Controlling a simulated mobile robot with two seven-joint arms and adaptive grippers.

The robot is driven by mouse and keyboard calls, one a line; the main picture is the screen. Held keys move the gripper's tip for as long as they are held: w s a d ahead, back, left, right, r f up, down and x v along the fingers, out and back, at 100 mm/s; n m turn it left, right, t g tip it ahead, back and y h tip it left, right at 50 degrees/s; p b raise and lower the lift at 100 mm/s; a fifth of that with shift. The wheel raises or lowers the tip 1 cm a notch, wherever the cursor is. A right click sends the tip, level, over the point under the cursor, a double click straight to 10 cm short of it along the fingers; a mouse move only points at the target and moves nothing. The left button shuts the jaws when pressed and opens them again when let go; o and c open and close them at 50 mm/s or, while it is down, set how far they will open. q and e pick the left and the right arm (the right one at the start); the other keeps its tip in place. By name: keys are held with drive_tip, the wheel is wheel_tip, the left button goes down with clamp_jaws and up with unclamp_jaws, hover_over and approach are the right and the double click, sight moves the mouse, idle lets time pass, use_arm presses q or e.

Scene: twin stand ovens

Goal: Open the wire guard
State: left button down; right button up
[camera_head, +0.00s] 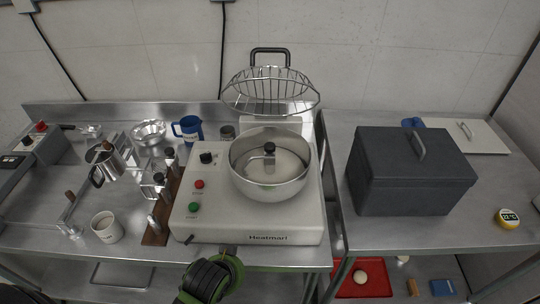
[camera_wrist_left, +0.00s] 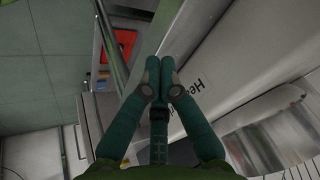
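The wire guard (camera_head: 270,92) is a rounded cage of metal wires. In the head view it stands raised and tilted back behind the steel bowl (camera_head: 244,176) of the white mixer (camera_head: 215,222), and the bowl's top is uncovered. A dark handle (camera_head: 270,51) shows above the guard. My left gripper (camera_head: 228,250) is at the mixer's front edge, below and well apart from the guard. In the left wrist view its green fingertips (camera_wrist_left: 160,75) are together with nothing visible between them, beside the mixer's lettered front. My right gripper is not in view.
A red button (camera_head: 199,184) and a green button (camera_head: 194,206) are on the mixer. A white mug (camera_head: 106,227), a steel jug (camera_head: 109,160) and a blue jug (camera_head: 188,130) stand to its left. A dark lidded box (camera_head: 411,180) is on the right table.

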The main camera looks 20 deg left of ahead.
use_arm(q)
drive_tip(key=w+d+r+m+t+y, duration=0.2)
drive_tip(key=w+r+m+t, duration=0.35)
drive_tip(key=w+r, duration=0.95)
drive_tip(key=m+t+y, duration=0.3)
drive_tip(key=m+t, duration=0.2)
drive_tip(key=t, duration=0.1)
approach(270, 68)
drive_tip(key=shift+t+h, duration=0.25)
drive_tip(key=shift+h, duration=0.05)
drive_tip(key=p+x, duration=0.1)
drive_tip(key=x, duration=0.2)
drive_tip(key=r+p+x, duration=0.1)
drive_tip(key=p+x, duration=0.1)
drive_tip(key=x, duration=0.1)
drive_tip(key=p+x, duration=0.2)
drive_tip(key=x, duration=0.1)
drive_tip(key=shift+w+a+r, duration=0.25)
drive_tip(key=shift+w+r, duration=0.1)
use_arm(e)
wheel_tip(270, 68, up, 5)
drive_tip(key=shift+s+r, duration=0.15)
